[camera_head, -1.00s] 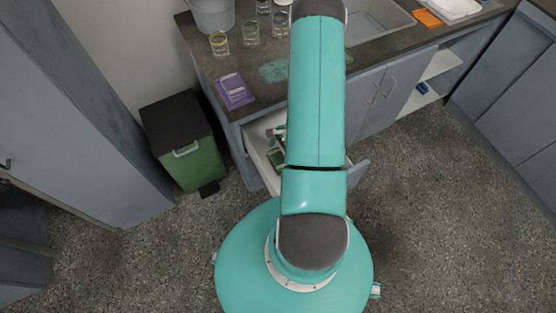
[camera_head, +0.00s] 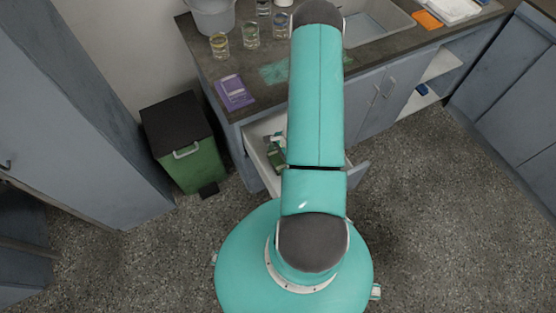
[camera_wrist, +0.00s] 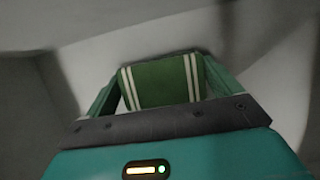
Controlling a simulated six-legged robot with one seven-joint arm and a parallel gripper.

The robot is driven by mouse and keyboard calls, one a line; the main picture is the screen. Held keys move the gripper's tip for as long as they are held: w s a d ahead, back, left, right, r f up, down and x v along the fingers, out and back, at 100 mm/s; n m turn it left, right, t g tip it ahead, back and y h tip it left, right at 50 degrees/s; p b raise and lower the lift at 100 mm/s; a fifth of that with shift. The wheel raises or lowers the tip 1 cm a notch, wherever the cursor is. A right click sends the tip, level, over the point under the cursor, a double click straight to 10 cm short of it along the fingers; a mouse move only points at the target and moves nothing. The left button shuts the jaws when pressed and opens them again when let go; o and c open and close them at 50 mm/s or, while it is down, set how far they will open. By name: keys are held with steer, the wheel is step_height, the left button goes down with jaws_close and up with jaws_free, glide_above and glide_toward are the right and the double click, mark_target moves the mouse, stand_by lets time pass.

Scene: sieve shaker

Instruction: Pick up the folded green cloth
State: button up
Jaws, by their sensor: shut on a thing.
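The folded green cloth (camera_wrist: 160,84), with pale stripes near both sides, is between the fingers of my gripper (camera_wrist: 162,88) in the wrist view. My gripper is shut on it, with one finger at each side. Pale grey surfaces lie behind the cloth. In the head view my arm covers most of the gripper area. A small green patch (camera_head: 277,158) shows inside the open drawer (camera_head: 258,150) beside my arm; I cannot tell whether it is the cloth.
The drawer stands open under the counter (camera_head: 262,98). A purple packet (camera_head: 233,92), glass beakers (camera_head: 220,45), a bucket (camera_head: 212,15) and a sink (camera_head: 375,25) are on the counter. A green bin (camera_head: 190,160) stands left. The floor at right is clear.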

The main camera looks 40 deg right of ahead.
step_height(320, 180, up, 3)
steer(key=shift+f, duration=0.15)
steer(key=s+d+r, duration=0.9)
steer(key=d+r, duration=0.1)
steer(key=shift+s, duration=0.4)
steer(key=shift+o, duration=0.4)
steer(key=shift+r, duration=0.1)
